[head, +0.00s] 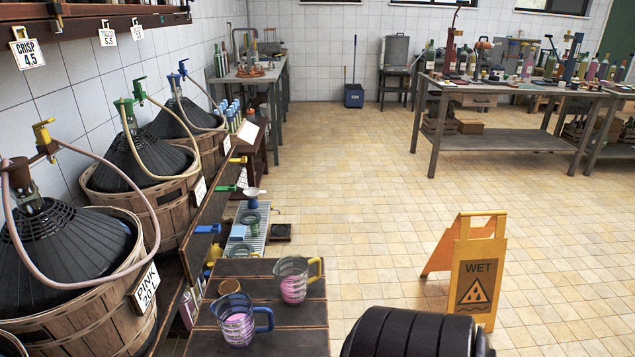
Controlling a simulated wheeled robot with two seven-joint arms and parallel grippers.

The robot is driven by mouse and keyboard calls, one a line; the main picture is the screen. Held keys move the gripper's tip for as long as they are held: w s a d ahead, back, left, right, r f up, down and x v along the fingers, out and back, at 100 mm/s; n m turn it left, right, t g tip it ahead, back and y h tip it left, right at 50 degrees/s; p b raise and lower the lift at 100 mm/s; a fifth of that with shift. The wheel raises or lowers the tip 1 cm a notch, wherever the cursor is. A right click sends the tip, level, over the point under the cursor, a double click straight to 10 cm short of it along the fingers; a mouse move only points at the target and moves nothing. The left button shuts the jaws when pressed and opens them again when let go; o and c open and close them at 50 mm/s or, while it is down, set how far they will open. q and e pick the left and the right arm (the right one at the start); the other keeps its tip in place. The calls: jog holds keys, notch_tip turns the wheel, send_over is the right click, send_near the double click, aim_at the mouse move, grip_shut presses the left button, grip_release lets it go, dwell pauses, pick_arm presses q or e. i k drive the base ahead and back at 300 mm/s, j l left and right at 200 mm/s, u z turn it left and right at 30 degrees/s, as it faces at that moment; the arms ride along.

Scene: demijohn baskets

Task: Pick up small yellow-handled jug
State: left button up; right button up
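The small yellow-handled jug (291,284) is clear, with markings on its side and pink liquid in the bottom. It stands upright near the back right corner of a low dark wooden table (290,332), its yellow handle facing right. A blue-handled jug (237,322), also clear with pink or purple content, stands nearer and to the left on the same table. The two jugs are apart. Neither of my grippers shows in the head view.
A small amber ring-shaped item (229,286) lies on the table's left side. Large demijohn baskets (85,325) line the left wall, with hoses and taps above. A yellow wet-floor sign (479,275) stands at right. Tiled floor (370,220) beyond the table is clear.

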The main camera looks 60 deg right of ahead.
aim_at(291, 272)
jog(key=z, duration=1.9)
